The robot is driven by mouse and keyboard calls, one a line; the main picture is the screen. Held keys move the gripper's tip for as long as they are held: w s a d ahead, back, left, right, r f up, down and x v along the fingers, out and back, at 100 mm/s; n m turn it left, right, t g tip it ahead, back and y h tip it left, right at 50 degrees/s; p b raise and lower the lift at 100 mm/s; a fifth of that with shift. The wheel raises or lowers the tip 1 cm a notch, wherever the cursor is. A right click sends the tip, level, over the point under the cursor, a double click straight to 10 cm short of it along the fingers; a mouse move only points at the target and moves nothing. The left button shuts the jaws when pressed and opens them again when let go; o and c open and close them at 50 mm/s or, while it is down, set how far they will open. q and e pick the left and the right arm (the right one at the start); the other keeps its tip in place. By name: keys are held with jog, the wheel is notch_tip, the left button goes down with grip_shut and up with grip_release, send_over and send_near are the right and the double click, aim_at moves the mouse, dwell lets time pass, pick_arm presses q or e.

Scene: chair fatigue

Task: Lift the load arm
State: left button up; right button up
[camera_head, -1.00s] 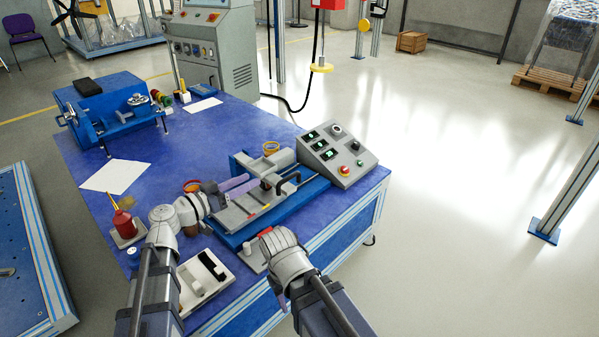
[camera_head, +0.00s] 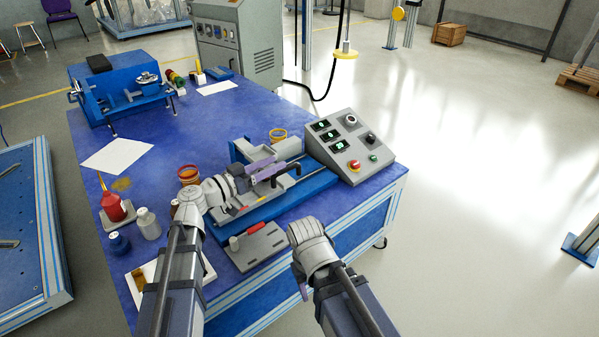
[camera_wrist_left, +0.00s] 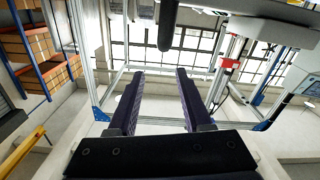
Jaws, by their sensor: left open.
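The bench fatigue rig has a blue base (camera_head: 308,188), and a dark U-shaped handle (camera_head: 285,172), which seems to belong to the load arm, stands over its grey tray. My left gripper (camera_head: 262,166) lies over the tray beside this handle, its purple fingers apart. In the left wrist view the left gripper (camera_wrist_left: 160,75) is open and empty, and a dark rounded bar (camera_wrist_left: 167,25) shows beyond the fingertips, between them. I cannot tell whether it touches them. My right wrist is low at the bench's front edge; its gripper (camera_head: 303,290) is mostly hidden behind it.
The control box (camera_head: 350,148) stands right of the rig. A grey plate (camera_head: 272,243) with a red-handled tool lies in front. A red bottle (camera_head: 112,206) and small jars stand left. A blue machine (camera_head: 120,90) and white paper (camera_head: 117,156) are farther back.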

aim_at(295, 166)
pick_arm(q)
jog(key=shift+w+d+f+b, duration=0.55)
jog(key=shift+w+d+f, duration=0.2)
jog(key=shift+d, duration=0.35)
jog(key=shift+w+d+f+b, duration=0.65)
jog(key=shift+w+d, duration=0.2)
jog(key=shift+d, duration=0.2)
jog(key=shift+w+d+f+b, duration=0.5)
jog(key=shift+w+d+f, duration=0.3)
jog(key=shift+d, duration=0.3)
grip_shut()
